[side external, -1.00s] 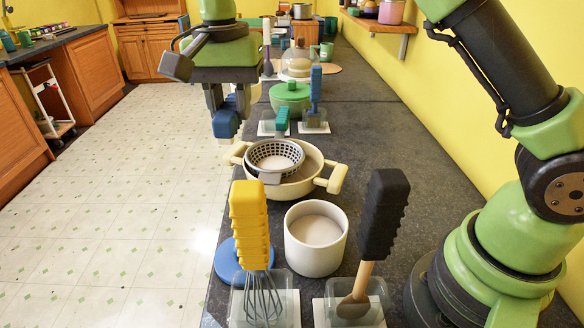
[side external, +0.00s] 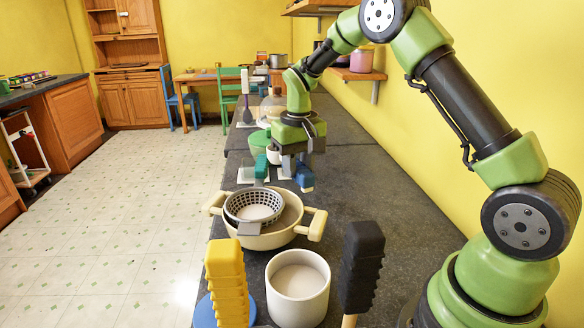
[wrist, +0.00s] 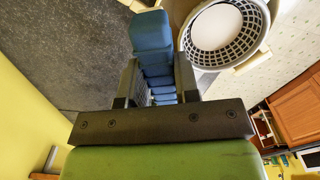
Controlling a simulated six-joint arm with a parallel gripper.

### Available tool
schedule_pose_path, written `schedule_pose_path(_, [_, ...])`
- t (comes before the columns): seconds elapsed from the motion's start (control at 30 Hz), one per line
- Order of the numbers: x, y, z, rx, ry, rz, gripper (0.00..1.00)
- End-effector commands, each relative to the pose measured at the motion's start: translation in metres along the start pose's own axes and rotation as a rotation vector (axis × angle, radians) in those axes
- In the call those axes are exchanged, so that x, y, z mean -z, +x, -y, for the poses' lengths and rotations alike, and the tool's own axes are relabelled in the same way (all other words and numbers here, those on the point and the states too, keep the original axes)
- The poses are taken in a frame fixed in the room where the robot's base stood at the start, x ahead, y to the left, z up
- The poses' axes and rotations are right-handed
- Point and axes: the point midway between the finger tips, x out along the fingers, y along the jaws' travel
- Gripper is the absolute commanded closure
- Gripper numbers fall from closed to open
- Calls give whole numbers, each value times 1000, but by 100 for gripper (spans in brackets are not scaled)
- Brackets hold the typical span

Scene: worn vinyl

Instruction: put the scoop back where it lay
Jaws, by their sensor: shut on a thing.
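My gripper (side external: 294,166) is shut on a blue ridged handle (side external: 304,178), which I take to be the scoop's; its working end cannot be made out. The gripper is over the counter, beyond the cream pot, near small holders at the back. In the wrist view the blue handle (wrist: 152,45) lies between the two dark jaws (wrist: 158,82). A pale rounded shape (side external: 273,155) shows beside the gripper; I cannot tell whether it belongs to the scoop. A pale holder plate (side external: 284,173) is partly hidden by the gripper.
A cream two-handled pot (side external: 290,233) holds a grey strainer (side external: 254,207). A white cup (side external: 297,290), a yellow handle (side external: 226,280) and a black handle (side external: 360,265) stand in front. Bare counter lies right of the pot.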

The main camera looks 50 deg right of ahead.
Motion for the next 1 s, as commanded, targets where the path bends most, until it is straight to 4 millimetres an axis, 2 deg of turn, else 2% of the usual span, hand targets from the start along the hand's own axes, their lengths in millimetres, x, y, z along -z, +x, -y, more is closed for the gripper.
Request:
schedule_pose_path(0.03, [11, 15, -14, -2, 73, 5, 95])
schedule_pose_path(0.1, [24, 31, -30, -2, 161, 4, 95])
schedule_pose_path(0.3, [42, 62, -60, -2, 320, 0, 95])
schedule_pose_path(0.43, [44, 67, -66, -2, 353, -2, 95])
schedule_pose_path(0.77, [44, 67, -66, -3, 352, -3, 95])
schedule_pose_path(1.0, [44, 82, -66, -3, 351, 0, 95])
